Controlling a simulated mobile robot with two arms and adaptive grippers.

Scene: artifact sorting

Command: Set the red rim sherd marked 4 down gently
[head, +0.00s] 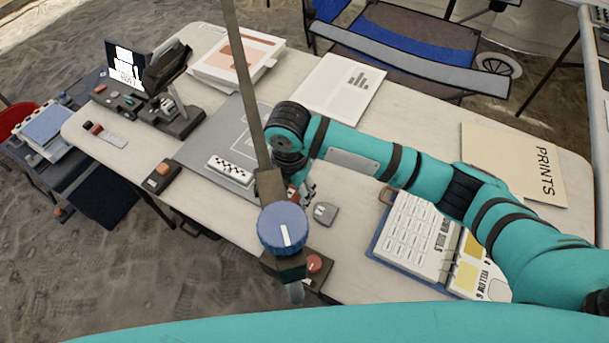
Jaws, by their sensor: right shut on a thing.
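My right arm reaches in from the right, and its gripper (303,192) is low over the table, just right of the dark post. The gripper is shut on the red rim sherd (292,194); only a small red patch of it shows. The post and the fingers hide most of it, and its mark 4 cannot be read. I cannot tell whether the sherd touches the surface below. My left gripper is not in view.
A post with a blue knob (283,229) stands in front of the gripper. A small grey piece (325,212) lies just right. A checkered scale bar (231,169) lies on the grey mat (205,150). An open binder (418,235) is at the right. Bare tabletop (345,240) shows between.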

